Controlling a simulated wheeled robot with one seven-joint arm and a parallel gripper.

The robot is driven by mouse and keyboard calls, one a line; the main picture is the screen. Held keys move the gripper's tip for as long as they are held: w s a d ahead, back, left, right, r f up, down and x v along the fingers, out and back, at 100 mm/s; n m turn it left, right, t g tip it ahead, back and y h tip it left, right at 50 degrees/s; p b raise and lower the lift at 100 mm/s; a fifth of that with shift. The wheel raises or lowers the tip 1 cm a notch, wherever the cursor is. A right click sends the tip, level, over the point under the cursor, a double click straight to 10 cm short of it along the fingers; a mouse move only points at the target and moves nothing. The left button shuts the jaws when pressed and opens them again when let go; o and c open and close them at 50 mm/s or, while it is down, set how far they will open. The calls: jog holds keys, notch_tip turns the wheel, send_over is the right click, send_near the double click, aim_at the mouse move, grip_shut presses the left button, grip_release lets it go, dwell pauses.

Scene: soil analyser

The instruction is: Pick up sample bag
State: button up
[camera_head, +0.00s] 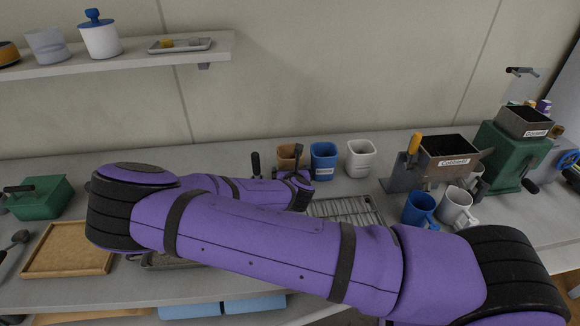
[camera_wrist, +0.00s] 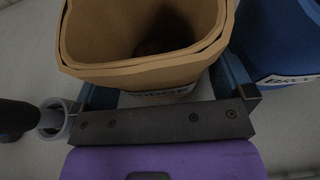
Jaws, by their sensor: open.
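The sample bag, as I take it, is a brown paper-like bag (camera_wrist: 145,70) with an open top. It stands upright on the counter; in the head view the brown bag (camera_head: 287,153) is at the back, left of a blue container. My gripper (camera_wrist: 160,88) is open, with one blue finger on each side of the bag's lower part. I cannot tell whether the fingers touch it. A white label on the bag's near side is partly hidden by the gripper body. In the head view my arm hides most of the gripper.
A blue container (camera_head: 323,158) stands close on the right, also in the wrist view (camera_wrist: 282,45), then a white one (camera_head: 361,157). A dark-handled tool (camera_wrist: 17,118) is close on the left. A wire rack (camera_head: 347,210), mugs (camera_head: 419,208) and a hopper machine (camera_head: 447,158) are further right.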

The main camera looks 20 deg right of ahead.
jog(key=shift+w+d+f, duration=0.1)
jog(key=shift+w+f, duration=0.2)
jog(key=shift+w, duration=0.25)
jog(key=c, duration=0.9)
jog(key=shift+r, duration=0.1)
